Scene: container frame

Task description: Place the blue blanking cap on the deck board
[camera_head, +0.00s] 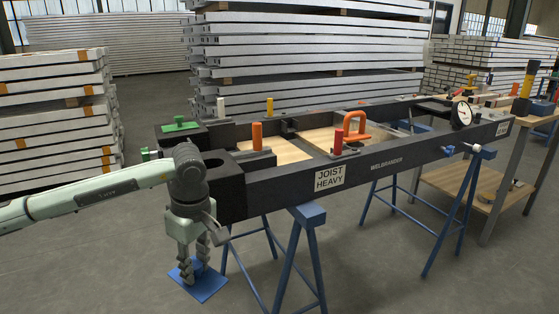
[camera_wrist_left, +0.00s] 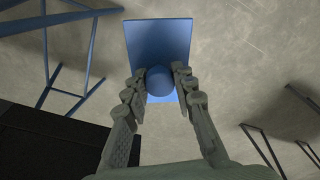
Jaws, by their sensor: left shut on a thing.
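The blue blanking cap (camera_head: 209,287) is a flat blue plate with a round knob on top. My left gripper (camera_head: 196,272) is shut on the knob and holds the cap off the floor, in front of the near left end of the dark frame. In the left wrist view the cap (camera_wrist_left: 158,40) lies between the fingertips of the left gripper (camera_wrist_left: 160,82), with the fingers on both sides of the knob. The deck board (camera_head: 287,152) is light wood set inside the frame, partly hidden by the frame's side and the clamps. My right gripper is not in view.
The dark frame (camera_head: 400,158), labelled "JOIST HEAVY", rests on blue trestles (camera_head: 308,214). Orange, red, yellow and green handles and a dial gauge (camera_head: 461,115) stand up from it. A wooden bench (camera_head: 466,184) is at right. Stacked beams stand behind.

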